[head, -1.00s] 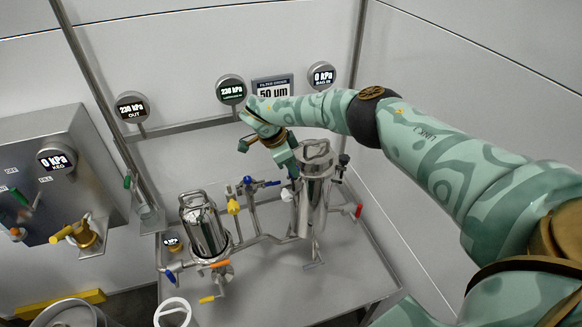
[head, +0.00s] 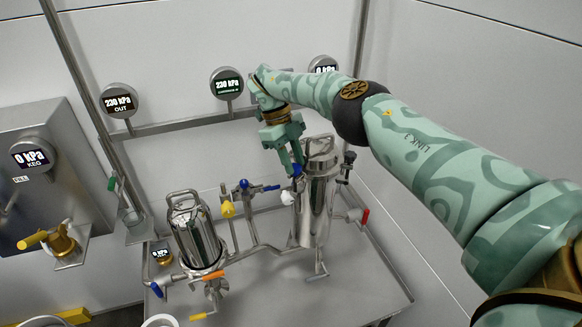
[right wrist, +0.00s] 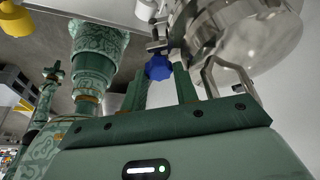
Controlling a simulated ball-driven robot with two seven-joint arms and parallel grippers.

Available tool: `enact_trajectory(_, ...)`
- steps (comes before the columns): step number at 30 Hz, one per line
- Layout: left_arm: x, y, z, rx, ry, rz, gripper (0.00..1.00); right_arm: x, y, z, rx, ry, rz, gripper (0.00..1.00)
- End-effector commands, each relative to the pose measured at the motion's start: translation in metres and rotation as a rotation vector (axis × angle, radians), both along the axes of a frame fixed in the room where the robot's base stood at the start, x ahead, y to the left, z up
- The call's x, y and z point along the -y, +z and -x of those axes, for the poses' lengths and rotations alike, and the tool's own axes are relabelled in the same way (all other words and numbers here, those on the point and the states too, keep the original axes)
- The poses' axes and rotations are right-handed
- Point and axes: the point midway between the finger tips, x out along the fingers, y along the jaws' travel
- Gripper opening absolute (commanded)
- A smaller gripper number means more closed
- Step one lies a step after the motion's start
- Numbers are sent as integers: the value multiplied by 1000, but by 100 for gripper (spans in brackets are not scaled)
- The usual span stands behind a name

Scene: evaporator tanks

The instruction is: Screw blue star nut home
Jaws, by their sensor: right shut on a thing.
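The blue star nut (right wrist: 158,67) sits between the fingertips of my right gripper in the right wrist view, by a small metal bracket at the rim of the shiny steel housing (right wrist: 240,30). In the head view the nut (head: 296,170) is a small blue spot at the upper left side of the right steel filter housing (head: 318,205). My right gripper (head: 291,166) reaches down to it from behind and left, shut on the nut. How far the nut is threaded cannot be seen.
A second steel housing (head: 195,235) stands left on the steel table (head: 345,285). Gauges hang on the rail behind; one reads 230 kPa (head: 227,84). The front right tabletop is clear.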

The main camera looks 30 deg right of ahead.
Motion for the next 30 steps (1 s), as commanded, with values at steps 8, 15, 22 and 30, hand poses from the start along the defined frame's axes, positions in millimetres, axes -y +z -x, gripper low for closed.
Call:
enact_trajectory(8, 0, -22, 5, -13, 0, 0, 0, 2, -3, -1, -1, -261, -1, 7)
enact_trajectory(15, 0, -26, 6, -16, 0, 0, 0, 4, 0, 0, -1, -489, -2, 7)
enact_trajectory(22, 0, -22, 5, -13, 0, 0, 0, 5, 1, 1, -1, -682, -3, 7)
enact_trajectory(30, 0, -15, 3, -9, 0, 0, 0, 6, 2, 1, -1, -843, -3, 7)
